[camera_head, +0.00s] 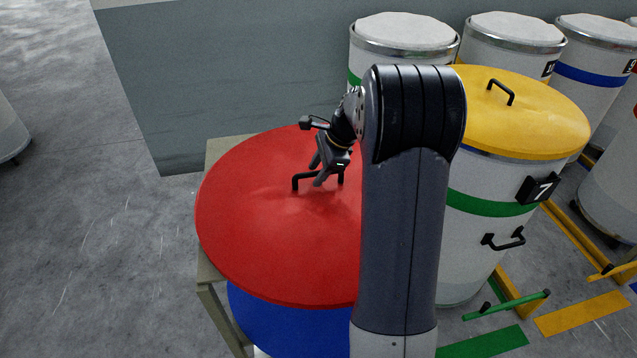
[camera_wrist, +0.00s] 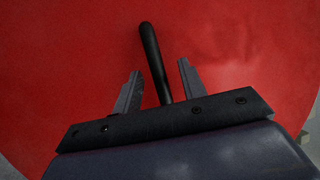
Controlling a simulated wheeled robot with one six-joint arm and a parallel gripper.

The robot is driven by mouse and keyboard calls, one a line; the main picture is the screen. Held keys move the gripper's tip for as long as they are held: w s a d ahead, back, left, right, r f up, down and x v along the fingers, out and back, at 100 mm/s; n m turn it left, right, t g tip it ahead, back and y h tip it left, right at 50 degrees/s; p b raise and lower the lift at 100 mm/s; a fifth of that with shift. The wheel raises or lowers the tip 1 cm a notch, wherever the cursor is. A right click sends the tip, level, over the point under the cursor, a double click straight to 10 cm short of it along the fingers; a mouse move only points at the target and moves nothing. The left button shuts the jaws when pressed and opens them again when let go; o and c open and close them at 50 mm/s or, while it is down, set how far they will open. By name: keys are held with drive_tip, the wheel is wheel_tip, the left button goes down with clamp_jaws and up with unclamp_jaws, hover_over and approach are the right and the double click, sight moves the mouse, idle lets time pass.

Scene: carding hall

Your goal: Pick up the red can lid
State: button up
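The red can lid (camera_head: 270,240) is a wide round disc lying on a stand, with a black bar handle (camera_head: 302,178) on its top. The lid also fills most of the wrist view (camera_wrist: 70,60). My gripper (camera_head: 320,174) is at the handle, over the lid. In the wrist view the two fingers (camera_wrist: 159,80) are apart, with the handle (camera_wrist: 152,55) running between them and reaching beyond their tips. A gap shows on each side of the handle. My arm hides the lid's right part in the head view.
A blue lid (camera_head: 290,322) lies below the red one on the stand (camera_head: 208,268). A white can with a yellow lid (camera_head: 535,115) stands close at the right. Several white cans (camera_head: 405,45) stand behind. Green and yellow floor rails (camera_head: 510,305) lie at the right.

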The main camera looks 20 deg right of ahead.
drive_tip(key=shift+x, duration=0.8)
drive_tip(key=shift+c, duration=0.3)
clamp_jaws()
drive_tip(key=shift+r, duration=0.1)
